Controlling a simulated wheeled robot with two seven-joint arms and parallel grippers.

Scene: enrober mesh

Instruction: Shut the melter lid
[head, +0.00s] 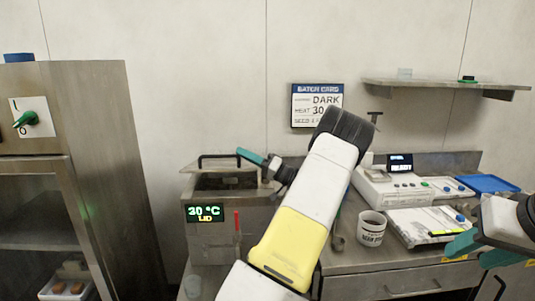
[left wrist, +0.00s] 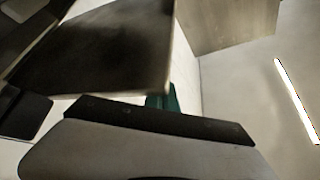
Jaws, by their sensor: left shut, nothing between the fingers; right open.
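The melter (head: 230,225) is a steel box at the left of the counter, with a display reading 30 °C and LID. Its lid (head: 215,166), with a black bar handle (head: 215,156), appears raised, and a dark opening shows in front of it. My left gripper (head: 247,156) is shut and empty at the right end of the handle; I cannot tell whether it touches. In the left wrist view a teal finger (left wrist: 162,100) shows beside a dark metal panel (left wrist: 100,50), probably the lid. My right gripper (head: 463,243) is open over the counter's right side.
A steel cabinet (head: 100,150) is at the left. A shelf (head: 440,86) is on the wall. My left arm crosses the middle.

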